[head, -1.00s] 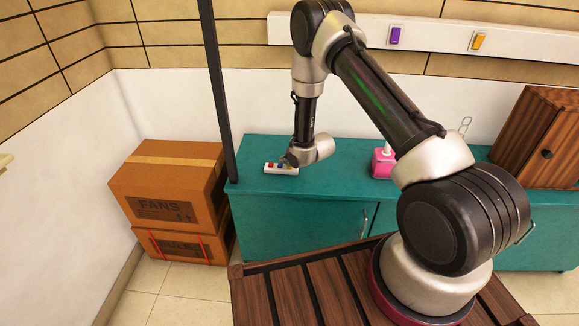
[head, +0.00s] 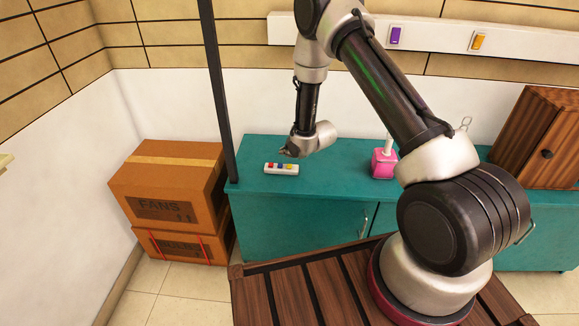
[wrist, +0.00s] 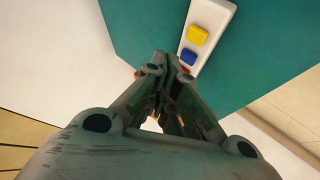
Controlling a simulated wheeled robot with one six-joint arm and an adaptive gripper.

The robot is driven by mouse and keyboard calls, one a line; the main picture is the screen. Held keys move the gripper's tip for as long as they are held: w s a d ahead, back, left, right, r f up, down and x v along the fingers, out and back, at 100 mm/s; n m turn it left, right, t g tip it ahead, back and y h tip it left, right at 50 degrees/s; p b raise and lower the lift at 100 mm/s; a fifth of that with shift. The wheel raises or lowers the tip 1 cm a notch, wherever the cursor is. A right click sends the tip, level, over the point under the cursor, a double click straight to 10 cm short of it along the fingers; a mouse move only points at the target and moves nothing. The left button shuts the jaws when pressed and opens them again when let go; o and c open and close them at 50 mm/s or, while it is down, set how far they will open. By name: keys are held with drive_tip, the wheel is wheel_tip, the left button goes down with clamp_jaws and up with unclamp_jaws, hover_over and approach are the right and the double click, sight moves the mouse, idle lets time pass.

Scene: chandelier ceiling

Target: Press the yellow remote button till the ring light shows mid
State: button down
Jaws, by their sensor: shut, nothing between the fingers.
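The white remote (head: 281,172) lies on the teal cabinet top, with red, blue and yellow buttons in a row. The yellow button (head: 289,167) is at its right end. In the wrist view the yellow button (wrist: 198,35) is the farthest from the fingertips, the blue button (wrist: 189,57) is nearer, and the red one is mostly hidden behind a fingertip. My gripper (head: 291,152) is shut and empty, raised above the remote and apart from it. Its fingertips (wrist: 165,65) show together in the wrist view. The ring light is not in view.
The teal cabinet top (head: 345,178) also bears a pink bottle-like object (head: 383,163) and a wooden cabinet (head: 538,140) to the right. A dark post (head: 218,90) stands at the left end. Cardboard boxes (head: 165,190) are stacked left. Purple (head: 396,35) and orange (head: 478,41) wall switches sit above.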

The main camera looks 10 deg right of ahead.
drive_tip(key=shift+r, duration=1.2)
idle(1.3)
drive_tip(key=s+d+f+m+g, duration=0.1)
drive_tip(key=s, duration=0.2)
drive_tip(key=s+d+f+m+g+h, duration=0.1)
drive_tip(key=s+f, duration=0.1)
drive_tip(key=s+d+f+m+g+h, duration=0.1)
drive_tip(key=s+d+f+g, duration=0.1)
drive_tip(key=s, duration=0.1)
drive_tip(key=shift+s+f, duration=0.2)
drive_tip(key=shift+s, duration=0.15)
drive_tip(key=s+d+r+m, duration=0.3)
drive_tip(key=s+d+r, duration=0.1)
drive_tip(key=s+r, duration=0.7)
drive_tip(key=s+d+r+m+h, duration=0.1)
drive_tip(key=s+d+r+m, duration=0.3)
drive_tip(key=s+r, duration=0.8)
drive_tip(key=s+d+r+m, duration=0.3)
drive_tip(key=s+r, duration=0.9)
drive_tip(key=r, duration=0.9)
drive_tip(key=shift+d+r+m+h, duration=0.2)
drive_tip(key=shift+d+m+h, duration=0.2)
drive_tip(key=shift+d, duration=0.05)
